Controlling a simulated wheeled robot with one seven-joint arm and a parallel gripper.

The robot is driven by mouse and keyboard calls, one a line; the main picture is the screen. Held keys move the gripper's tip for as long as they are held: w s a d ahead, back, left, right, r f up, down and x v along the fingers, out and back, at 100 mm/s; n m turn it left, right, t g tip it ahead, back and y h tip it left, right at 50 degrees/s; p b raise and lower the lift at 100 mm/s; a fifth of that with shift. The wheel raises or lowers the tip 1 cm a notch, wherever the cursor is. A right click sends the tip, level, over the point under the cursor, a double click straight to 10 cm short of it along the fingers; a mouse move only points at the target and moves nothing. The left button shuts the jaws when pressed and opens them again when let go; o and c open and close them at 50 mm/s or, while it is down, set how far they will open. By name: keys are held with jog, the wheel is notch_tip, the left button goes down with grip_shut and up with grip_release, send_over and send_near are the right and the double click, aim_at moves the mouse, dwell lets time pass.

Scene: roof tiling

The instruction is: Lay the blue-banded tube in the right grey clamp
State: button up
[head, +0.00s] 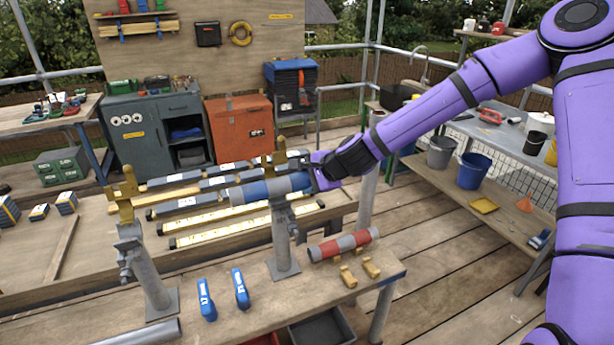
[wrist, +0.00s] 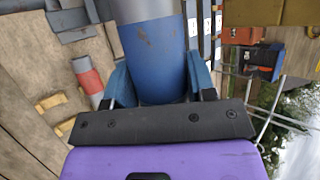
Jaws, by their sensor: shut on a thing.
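The blue-banded tube (head: 252,191), grey with blue bands, is held roughly level in the head view. My gripper (head: 310,174) is shut on its right end. In the wrist view the tube (wrist: 155,60) lies between my gripper's blue pads (wrist: 160,85) and points away from me. The left grey clamp (head: 145,265) stands empty.
A red-banded grey tube (head: 343,245) and yellow blocks (head: 360,272) lie on the bench right of the right clamp. Two blue-handled items (head: 224,295) lie between the posts. Dark and yellow-striped bars (head: 240,222) lie behind. The air above the bench's front is clear.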

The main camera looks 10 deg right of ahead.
jog(key=shift+f, duration=1.15)
jog(key=o, duration=1.2)
jog(key=shift+o, duration=0.2)
